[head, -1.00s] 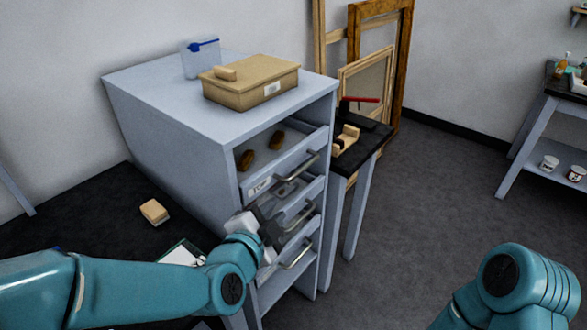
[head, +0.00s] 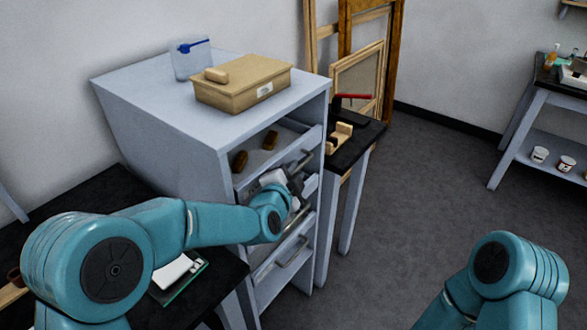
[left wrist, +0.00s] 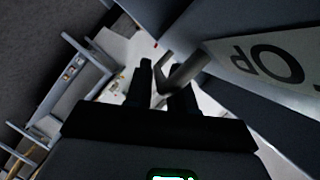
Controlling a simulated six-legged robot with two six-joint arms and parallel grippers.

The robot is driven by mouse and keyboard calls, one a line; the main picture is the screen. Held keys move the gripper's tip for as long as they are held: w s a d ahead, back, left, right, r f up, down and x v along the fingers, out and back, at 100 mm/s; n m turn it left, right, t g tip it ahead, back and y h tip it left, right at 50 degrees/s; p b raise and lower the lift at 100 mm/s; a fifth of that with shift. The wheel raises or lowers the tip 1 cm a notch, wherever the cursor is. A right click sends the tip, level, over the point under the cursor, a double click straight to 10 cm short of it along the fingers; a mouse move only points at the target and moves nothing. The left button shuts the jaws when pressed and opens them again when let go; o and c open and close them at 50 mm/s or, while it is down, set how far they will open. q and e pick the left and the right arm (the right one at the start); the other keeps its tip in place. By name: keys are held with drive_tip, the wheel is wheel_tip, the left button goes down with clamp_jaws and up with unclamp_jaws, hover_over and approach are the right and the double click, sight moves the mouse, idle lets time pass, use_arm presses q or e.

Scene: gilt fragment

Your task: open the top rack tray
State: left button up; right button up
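The top rack tray (head: 312,139) sits in the upper opening of the grey-blue cabinet, with two small brown pieces (head: 240,161) inside. Its bar handle (head: 303,161) shows just above my left gripper (head: 297,184), which is at the tray front and partly hides it. In the left wrist view the dark fingers (left wrist: 163,92) are apart, and the handle (left wrist: 182,73) reaches in between them. I cannot tell whether they touch it. The tray's label (left wrist: 275,62) shows upside down beside them, partly cut off. My right gripper is out of view.
Lower trays with handles (head: 290,252) sit below. A black-topped side table (head: 362,135) stands close on the right. Open floor lies beyond.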

use_arm(q)
drive_tip(key=shift+w+d+f, duration=0.1)
drive_tip(key=shift+w, duration=0.35)
clamp_jaws()
